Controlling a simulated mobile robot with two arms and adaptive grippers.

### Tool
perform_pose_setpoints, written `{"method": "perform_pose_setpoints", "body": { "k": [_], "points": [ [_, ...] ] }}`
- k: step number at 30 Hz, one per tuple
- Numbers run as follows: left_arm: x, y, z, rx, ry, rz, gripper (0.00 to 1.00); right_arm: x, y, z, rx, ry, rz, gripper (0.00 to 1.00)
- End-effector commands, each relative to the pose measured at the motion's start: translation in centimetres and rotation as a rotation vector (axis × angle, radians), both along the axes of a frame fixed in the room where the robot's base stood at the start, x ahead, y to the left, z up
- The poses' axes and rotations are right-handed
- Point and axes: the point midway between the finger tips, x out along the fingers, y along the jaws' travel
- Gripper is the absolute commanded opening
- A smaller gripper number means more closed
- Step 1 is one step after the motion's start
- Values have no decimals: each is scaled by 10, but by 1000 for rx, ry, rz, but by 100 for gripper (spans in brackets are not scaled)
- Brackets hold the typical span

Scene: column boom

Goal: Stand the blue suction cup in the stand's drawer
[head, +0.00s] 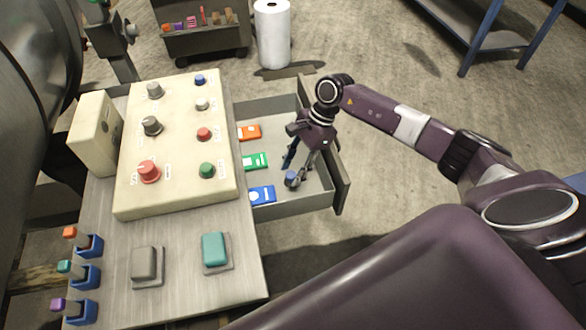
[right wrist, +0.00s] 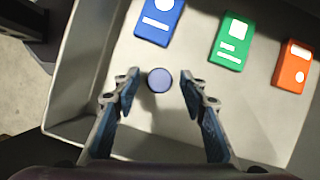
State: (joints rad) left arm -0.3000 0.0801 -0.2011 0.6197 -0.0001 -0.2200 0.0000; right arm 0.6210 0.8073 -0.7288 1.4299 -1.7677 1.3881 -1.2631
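The blue suction cup (head: 291,177) is inside the stand's open drawer (head: 334,182), near its front right part. In the right wrist view the cup (right wrist: 160,80) shows as a round blue disc seen from above and looks upright. My right gripper (head: 297,168) reaches down into the drawer. In the right wrist view its fingers (right wrist: 158,88) are open, one on each side of the cup, with a visible gap on both sides. The cup's underside is hidden. My left gripper is not in view.
Blue (head: 262,195), green (head: 255,161) and orange (head: 249,132) flat cases lie in the drawer beside the cup. A control box (head: 180,140) with several knobs stands on the stand's top. A white roll (head: 272,35) and a blue-legged rack (head: 480,40) stand behind.

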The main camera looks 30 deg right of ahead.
Motion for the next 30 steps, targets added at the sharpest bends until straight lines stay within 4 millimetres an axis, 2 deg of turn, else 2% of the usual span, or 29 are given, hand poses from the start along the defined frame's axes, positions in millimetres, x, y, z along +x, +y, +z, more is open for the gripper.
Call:
{"method": "perform_pose_setpoints", "body": {
  "k": [1,5,13,18,22,30],
  "points": [
    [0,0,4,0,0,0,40,0,0,4,0,0,0,39],
    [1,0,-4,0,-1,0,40,1,-9,19,-2,-5,-2,39],
    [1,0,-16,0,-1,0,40,1,-34,73,-2,-5,-2,39],
    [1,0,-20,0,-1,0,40,1,-44,97,-1,-3,-1,39],
    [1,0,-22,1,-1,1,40,0,-48,108,0,-1,0,39],
    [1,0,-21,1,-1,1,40,0,-49,111,0,0,0,39]
  ]
}}
